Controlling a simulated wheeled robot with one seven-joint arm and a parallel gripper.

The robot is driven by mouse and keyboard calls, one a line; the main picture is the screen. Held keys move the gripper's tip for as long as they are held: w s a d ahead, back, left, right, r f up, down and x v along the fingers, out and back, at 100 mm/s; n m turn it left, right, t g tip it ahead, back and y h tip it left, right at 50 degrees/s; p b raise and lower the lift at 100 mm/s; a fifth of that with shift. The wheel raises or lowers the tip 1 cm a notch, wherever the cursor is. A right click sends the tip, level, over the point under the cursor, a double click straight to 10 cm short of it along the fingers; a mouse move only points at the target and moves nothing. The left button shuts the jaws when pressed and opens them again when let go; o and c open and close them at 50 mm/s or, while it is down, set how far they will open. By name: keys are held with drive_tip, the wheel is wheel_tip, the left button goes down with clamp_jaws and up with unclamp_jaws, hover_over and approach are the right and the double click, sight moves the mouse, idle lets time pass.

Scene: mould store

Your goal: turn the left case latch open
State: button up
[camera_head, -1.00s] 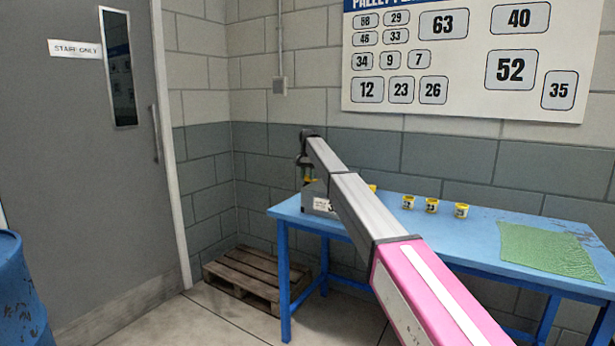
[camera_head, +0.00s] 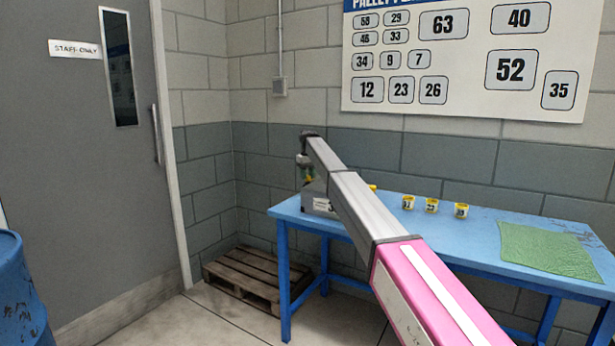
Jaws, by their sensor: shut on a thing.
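The grey case (camera_head: 318,206) sits at the left end of the blue table, with a white label on its front. My arm hides most of its right part. My gripper (camera_head: 308,180) points down at the case's left end and is shut on the left case latch. The latch is very small here and mostly hidden by the jaws, so its angle cannot be read. A small yellow bit (camera_head: 373,187) shows just right of my arm.
The blue table (camera_head: 470,225) carries several small yellow numbered pots (camera_head: 431,205) and a green mat (camera_head: 548,250). A wooden pallet (camera_head: 255,277) lies on the floor left of the table. A blue drum (camera_head: 20,290) stands at the far left, near a grey door (camera_head: 85,190).

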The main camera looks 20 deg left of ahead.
drive_tip(key=shift+n, duration=0.5)
drive_tip(key=o, duration=0.9)
drive_tip(key=shift+o, duration=0.2)
drive_tip(key=shift+r, duration=0.1)
wheel_tip(320, 180, up, 11)
